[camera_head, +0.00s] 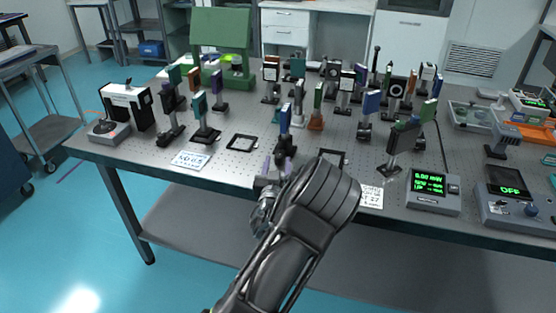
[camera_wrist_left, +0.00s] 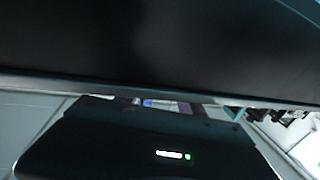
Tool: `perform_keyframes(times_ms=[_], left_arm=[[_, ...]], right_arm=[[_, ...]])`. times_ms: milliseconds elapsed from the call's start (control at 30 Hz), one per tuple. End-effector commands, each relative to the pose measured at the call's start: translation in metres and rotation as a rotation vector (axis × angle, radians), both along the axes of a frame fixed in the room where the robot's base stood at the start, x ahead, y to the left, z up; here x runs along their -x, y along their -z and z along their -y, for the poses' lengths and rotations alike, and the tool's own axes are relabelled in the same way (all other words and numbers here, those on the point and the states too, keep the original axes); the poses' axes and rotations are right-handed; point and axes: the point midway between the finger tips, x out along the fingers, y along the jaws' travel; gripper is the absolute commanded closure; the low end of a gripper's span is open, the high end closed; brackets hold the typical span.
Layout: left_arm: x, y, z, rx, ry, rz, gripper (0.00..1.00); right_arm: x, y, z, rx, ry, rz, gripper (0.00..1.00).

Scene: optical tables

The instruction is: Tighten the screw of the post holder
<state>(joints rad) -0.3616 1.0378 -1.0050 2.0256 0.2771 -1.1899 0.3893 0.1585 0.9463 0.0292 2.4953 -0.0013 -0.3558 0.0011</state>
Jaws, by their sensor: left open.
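My left gripper (camera_head: 274,168) is over the front edge of the optical table (camera_head: 225,169) in the head view, open, with its fingers pointing toward the parts on the table. My left forearm hides part of the table front. A post assembly (camera_head: 284,131) stands just beyond the fingertips; I cannot tell whether they touch it. Several similar post holders with optics stand around it, and I cannot tell which one the task means. The screw is too small to make out. The left wrist view shows no post holder or fingers. My right gripper is in neither view.
Black square frames lie on the table, one left of my gripper (camera_head: 242,142). A handwritten note (camera_head: 191,160) lies at the front left. A meter with green digits (camera_head: 433,190) and a controller reading OFF (camera_head: 508,200) stand at right.

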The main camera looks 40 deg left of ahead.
Motion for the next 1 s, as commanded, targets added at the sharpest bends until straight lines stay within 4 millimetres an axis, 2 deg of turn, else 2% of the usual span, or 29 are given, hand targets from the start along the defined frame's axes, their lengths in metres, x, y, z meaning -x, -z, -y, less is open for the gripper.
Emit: perform_keyframes(times_ms=[133,433,1000], left_arm=[[-0.0108,-0.0003,-0.0062,-0.001,0.0,-0.001,0.54],[-0.0124,0.0004,-0.0074,0.0,0.0,-0.001,0.55],[-0.0123,0.0002,-0.0071,0.001,0.0,-0.001,1.0]], right_arm=[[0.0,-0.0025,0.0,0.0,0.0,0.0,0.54],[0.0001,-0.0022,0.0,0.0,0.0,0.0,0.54],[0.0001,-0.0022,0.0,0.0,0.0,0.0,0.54]])
